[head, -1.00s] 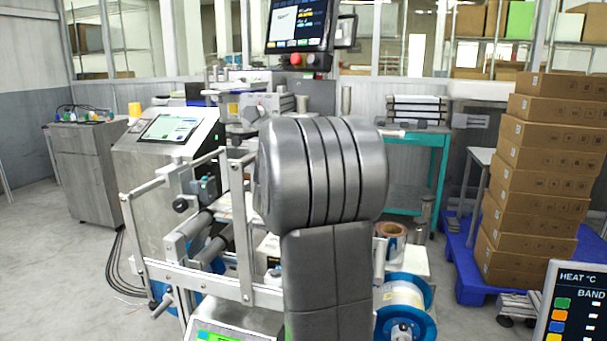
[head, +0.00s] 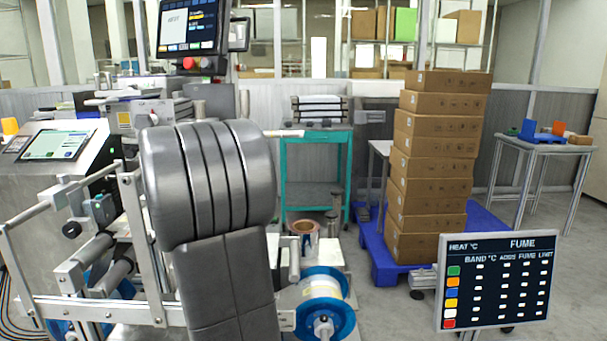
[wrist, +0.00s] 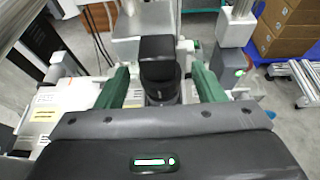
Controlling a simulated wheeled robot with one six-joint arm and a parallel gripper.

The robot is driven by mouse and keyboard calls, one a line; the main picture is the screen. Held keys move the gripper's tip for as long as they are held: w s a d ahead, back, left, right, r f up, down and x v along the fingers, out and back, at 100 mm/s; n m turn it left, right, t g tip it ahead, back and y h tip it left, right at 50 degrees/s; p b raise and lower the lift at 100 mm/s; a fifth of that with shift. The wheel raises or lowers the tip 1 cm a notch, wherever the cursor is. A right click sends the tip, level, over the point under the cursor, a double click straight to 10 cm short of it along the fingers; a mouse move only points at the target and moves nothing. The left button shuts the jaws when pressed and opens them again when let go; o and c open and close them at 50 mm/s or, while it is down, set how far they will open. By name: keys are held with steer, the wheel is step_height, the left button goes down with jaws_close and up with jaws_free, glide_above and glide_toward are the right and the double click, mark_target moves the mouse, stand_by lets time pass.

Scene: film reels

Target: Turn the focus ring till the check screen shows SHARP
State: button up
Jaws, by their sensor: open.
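No screen in view shows a readable SHARP, and I cannot tell which is the check screen. A dark monitor (head: 190,27) stands high at the back left in the head view. A tilted touch panel (head: 58,145) sits on a steel cabinet at the left. I cannot make out a focus ring for sure. My gripper (wrist: 160,76) is open in the wrist view, its green fingers wide apart. A black block (wrist: 160,52) shows between the fingers, with no visible contact; I cannot tell what it is. My grey arm hides part of the machine in the head view.
A board headed HEAT and FUME (head: 497,280) stands at the front right. Stacked cartons (head: 432,165) rest on a blue pallet (head: 385,250). A teal bench (head: 316,165) is behind. A blue-flanged reel (head: 325,305) is low beside my arm.

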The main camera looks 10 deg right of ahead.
steer(key=shift+d+n+y, duration=0.25)
steer(key=shift+n+y, duration=0.35)
steer(key=shift+y, duration=0.2)
steer(key=a+p+v, duration=0.1)
steer(key=p+v, duration=0.3)
steer(key=v, duration=1)
steer(key=d+m+g+h+p, duration=0.1)
steer(key=d+m+h+p, duration=0.5)
steer(key=d, duration=2.1)
steer(key=h+p, duration=0.1)
steer(key=p, duration=0.2)
steer(key=shift+w, duration=0.3)
steer(key=w+a+n+t+y+b, duration=0.1)
steer(key=a+n+y+b, duration=0.4)
steer(key=a, duration=1.5)
steer(key=shift+a+r+b, duration=0.2)
steer(key=shift+a+b, duration=0.05)
steer(key=shift+b, duration=1.2)
